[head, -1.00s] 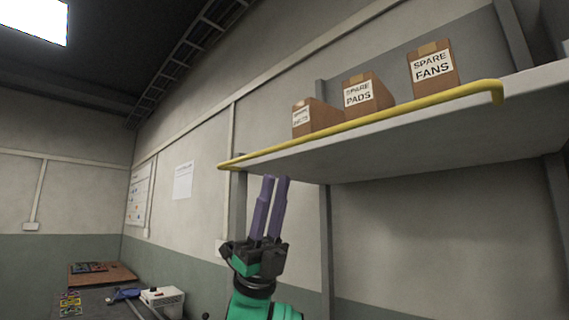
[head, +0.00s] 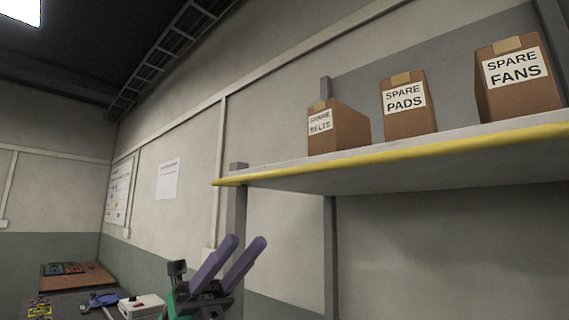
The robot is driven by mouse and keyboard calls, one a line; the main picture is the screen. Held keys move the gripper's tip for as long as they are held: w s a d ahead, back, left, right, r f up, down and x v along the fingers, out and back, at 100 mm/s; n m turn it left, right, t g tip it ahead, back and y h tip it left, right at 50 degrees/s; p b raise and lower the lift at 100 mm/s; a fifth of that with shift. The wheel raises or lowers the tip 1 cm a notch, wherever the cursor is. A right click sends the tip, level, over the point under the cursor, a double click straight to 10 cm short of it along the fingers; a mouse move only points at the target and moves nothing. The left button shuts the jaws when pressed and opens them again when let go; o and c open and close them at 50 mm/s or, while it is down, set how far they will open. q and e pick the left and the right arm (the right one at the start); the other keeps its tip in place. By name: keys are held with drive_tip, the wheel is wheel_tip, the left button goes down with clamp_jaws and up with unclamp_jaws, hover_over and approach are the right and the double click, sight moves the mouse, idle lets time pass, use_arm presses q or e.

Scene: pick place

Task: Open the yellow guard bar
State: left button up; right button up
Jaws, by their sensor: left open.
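The yellow guard bar (head: 400,153) runs along the front edge of a wall shelf (head: 440,136), from its left end out past the right edge of the picture. My left gripper (head: 245,241) has two purple fingers, spread apart with nothing between them. It points up and to the right, below the left part of the bar and apart from it in the picture. My right gripper is not in view.
Three cardboard boxes stand on the shelf, labelled spare belts (head: 340,130), spare pads (head: 409,122) and spare fans (head: 520,100). A grey post (head: 236,215) rises near the shelf's left end. A bench (head: 75,279) with small items is at lower left.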

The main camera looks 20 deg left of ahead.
sight(317, 167)
use_arm(q)
drive_tip(key=p+x, duration=0.1)
drive_tip(key=x, duration=0.3)
drive_tip(key=s+f+p+x, duration=0.1)
drive_tip(key=x, duration=0.2)
drive_tip(key=d+p+x, duration=0.1)
drive_tip(key=x, duration=0.3)
drive_tip(key=shift+s+d, duration=0.25)
drive_tip(key=shift+s, duration=0.15)
drive_tip(key=shift+w+d+r+p, duration=0.1)
drive_tip(key=shift+d+r+p, duration=0.1)
drive_tip(key=shift+r+p, duration=0.3)
drive_tip(key=shift+d+r+p, duration=0.2)
drive_tip(key=shift+r+p, duration=0.2)
drive_tip(key=shift+r, duration=0.1)
drive_tip(key=shift+d+r, duration=0.45)
drive_tip(key=shift+d, duration=0.15)
drive_tip(key=shift+s+d, duration=0.3)
drive_tip(key=shift+d, duration=0.15)
drive_tip(key=shift+w+a, duration=0.1)
drive_tip(key=shift+a, duration=0.15)
clamp_jaws()
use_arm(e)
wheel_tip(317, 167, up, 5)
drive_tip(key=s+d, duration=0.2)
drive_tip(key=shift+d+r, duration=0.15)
